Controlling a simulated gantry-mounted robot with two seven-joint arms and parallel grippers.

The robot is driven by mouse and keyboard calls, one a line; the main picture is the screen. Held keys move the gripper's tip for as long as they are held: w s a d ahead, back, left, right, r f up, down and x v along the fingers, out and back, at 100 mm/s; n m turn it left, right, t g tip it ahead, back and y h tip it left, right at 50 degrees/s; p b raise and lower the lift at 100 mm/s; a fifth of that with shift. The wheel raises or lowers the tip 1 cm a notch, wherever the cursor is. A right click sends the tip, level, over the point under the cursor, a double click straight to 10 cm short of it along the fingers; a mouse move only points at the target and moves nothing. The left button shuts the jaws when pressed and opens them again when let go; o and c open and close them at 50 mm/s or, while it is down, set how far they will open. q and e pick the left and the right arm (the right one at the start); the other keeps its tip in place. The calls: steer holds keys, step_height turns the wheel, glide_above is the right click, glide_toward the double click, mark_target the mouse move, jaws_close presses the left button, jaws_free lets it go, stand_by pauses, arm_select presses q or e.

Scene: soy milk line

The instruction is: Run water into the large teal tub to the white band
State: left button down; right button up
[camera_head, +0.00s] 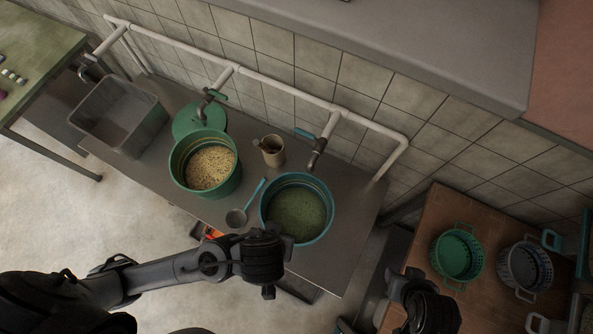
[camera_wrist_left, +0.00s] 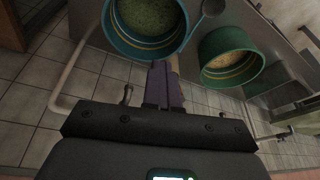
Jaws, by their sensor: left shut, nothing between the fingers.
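The large teal tub (camera_head: 326,218) stands on the steel counter below a tap (camera_head: 317,155) with a blue handle (camera_head: 304,133). It holds greenish contents that look like beans. I see no water stream, and I cannot make out the white band. The tub also shows at the top of the left wrist view (camera_wrist_left: 122,42). My left gripper (camera_head: 265,258) is near the tub's front-left side in the head view, its fingers not clearly shown. In the left wrist view my left gripper's fingers (camera_wrist_left: 164,72) are together and empty. My right gripper (camera_head: 425,305) is at the lower right, its fingers unclear.
A green tub (camera_head: 178,178) of pale beans stands to the left, with a green lid (camera_head: 190,122) behind it. A beige jug (camera_head: 272,152) and a blue-handled ladle (camera_head: 238,216) are between the tubs. A steel basin (camera_head: 150,140) is far left. A wooden table (camera_head: 440,205) with baskets is right.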

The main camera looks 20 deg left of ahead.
arm_select(q)
steer(key=shift+d, duration=0.15)
steer(key=w+d+n+y+p, duration=0.1)
steer(key=d+n+p, duration=0.3)
steer(key=d, duration=0.8)
steer(key=shift+w+n+g+p, duration=0.35)
steer(key=shift+w+p, duration=0.25)
steer(key=shift+p, duration=0.4)
arm_select(e)
step_height(320, 180, up, 6)
